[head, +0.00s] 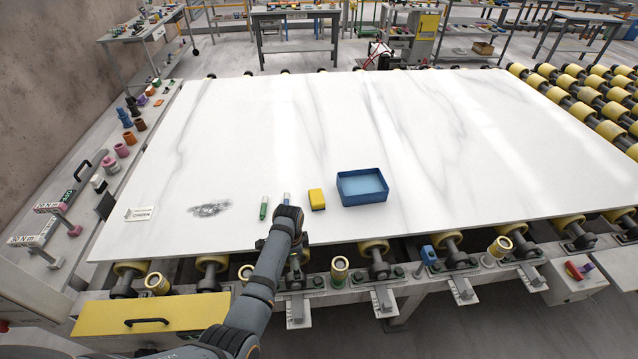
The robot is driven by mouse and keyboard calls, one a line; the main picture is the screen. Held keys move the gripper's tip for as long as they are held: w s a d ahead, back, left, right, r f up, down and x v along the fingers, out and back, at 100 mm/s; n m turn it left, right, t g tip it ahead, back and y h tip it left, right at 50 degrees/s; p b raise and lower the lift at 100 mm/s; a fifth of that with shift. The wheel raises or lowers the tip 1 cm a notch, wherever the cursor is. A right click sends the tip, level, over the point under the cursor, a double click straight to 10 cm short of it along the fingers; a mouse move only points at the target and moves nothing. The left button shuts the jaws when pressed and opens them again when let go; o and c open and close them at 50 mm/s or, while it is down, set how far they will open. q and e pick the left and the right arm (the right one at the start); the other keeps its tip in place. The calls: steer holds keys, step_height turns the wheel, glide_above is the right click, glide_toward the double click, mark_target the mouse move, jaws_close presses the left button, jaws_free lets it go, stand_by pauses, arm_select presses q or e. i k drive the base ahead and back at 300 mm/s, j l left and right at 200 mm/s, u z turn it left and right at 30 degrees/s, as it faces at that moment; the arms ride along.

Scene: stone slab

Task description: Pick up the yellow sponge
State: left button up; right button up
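The yellow sponge (317,199) lies on the white marble slab (300,130) near its front edge, just left of a blue tray. One arm comes in from the lower left, and I take it as my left arm. Its dark wrist end, with my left gripper (288,214), is over the slab's front edge, left of and a little nearer than the sponge, apart from it. The fingers are hidden by the wrist, so I cannot see whether they are open. My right gripper is not in view.
The blue tray (362,187) stands right of the sponge. A green-and-white item (264,208) and a small pale item (286,198) lie to its left. The slab behind is clear. Yellow rollers (580,90) line the right.

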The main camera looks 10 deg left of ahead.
mark_target(317, 202)
steer(key=i, duration=1.15)
